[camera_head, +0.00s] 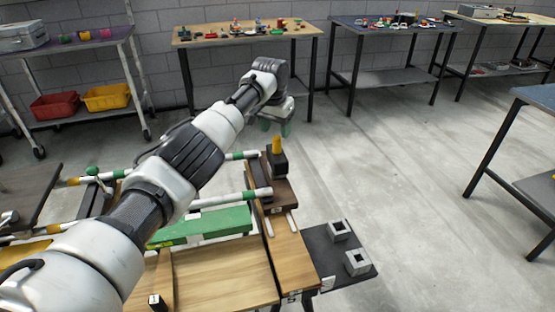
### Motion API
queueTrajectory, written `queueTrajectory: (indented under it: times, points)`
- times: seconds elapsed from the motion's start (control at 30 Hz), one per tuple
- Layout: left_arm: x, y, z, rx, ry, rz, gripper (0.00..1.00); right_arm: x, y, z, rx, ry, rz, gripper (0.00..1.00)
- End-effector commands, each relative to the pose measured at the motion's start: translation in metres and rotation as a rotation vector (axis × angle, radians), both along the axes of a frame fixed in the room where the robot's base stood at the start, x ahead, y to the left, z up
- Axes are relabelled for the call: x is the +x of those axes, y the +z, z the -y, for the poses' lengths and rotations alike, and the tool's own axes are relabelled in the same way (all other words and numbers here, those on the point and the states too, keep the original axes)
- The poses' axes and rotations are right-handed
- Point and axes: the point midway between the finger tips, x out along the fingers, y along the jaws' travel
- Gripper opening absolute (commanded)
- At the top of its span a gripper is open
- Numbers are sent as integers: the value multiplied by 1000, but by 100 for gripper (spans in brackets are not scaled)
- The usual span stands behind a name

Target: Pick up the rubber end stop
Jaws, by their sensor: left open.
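My left gripper (275,125) has green fingertips and hangs open and empty at the end of my outstretched arm. Just below it, apart from the fingers, a dark block with an orange-yellow top (277,146) stands upright at the far end of the truck's wooden edge. Two grey blocks with square holes, a farther one (340,230) and a nearer one (357,262), sit on a dark side plate (318,243). I cannot tell for certain which of these is the rubber end stop. My right gripper is not in view.
White bars with green and orange parts (258,194) and a green block (222,222) lie by the wooden boards (225,270). My arm hides part of the truck. Tables with small parts (248,40) stand along the back wall. The floor to the right (400,170) is clear.

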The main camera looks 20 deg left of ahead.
Motion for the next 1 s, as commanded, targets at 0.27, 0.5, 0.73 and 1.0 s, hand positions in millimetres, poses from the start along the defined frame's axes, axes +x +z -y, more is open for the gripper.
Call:
queueTrajectory:
  times: [0.27, 0.5, 0.73, 1.0]
  points:
    - [-2, -34, 3, 2, 0, -3, 57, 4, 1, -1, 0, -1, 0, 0]
    - [2, -55, 4, 0, 1, 0, 57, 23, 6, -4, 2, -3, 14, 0]
    - [2, -55, 4, 0, 0, 1, 57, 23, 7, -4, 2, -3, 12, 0]
    - [2, -55, 4, 0, 0, 0, 15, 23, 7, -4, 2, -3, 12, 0]
